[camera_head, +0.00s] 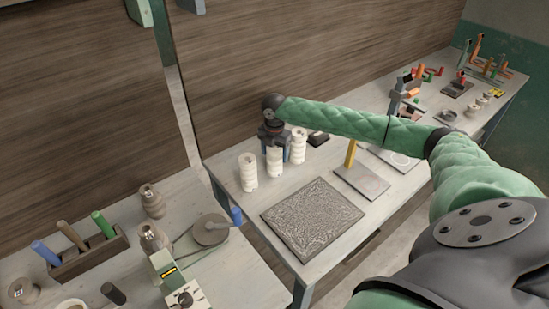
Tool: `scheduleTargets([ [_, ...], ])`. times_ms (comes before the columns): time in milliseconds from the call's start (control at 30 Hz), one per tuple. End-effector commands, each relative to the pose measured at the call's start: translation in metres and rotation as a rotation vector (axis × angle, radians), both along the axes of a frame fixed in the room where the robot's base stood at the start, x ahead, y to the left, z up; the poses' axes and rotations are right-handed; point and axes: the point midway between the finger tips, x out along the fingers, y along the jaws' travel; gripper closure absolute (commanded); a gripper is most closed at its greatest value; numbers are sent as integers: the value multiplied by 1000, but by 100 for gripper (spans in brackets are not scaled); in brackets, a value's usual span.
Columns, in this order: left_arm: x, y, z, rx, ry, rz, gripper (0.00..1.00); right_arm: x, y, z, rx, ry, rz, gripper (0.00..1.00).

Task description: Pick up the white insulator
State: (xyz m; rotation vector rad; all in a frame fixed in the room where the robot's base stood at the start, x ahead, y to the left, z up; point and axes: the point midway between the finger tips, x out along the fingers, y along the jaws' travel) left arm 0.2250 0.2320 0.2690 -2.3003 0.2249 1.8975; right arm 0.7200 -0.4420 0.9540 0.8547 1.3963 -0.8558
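Three white ribbed insulators stand upright in a slanting row on the grey table: the left one (248,173), the middle one (275,163) and the right one (298,146). My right arm reaches in from the right, and its gripper (275,147) points down over the middle insulator. Its dark fingers come down on either side of that insulator, and its top is hidden by the gripper. Whether the fingers touch it is too small to tell. My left gripper is not in view.
A speckled square mat (313,219) lies in front of the insulators. A grey plate with a yellow upright (351,153) is to the right. A lower-left bench holds a rack (88,254), brown insulators (152,202) and a grey disc (211,230). A wood-panelled wall (270,50) stands behind.

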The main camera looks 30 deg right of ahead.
Motion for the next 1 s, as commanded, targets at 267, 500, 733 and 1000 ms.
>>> scheduleTargets([
  [267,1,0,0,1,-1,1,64,0,0,0,0,0,0,88],
  [500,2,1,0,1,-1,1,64,1,0,2,0,-2,0,88],
  [733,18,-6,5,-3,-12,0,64,1,-1,22,0,-4,0,88],
  [1000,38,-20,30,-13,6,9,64,2,0,63,1,-5,-1,88],
])
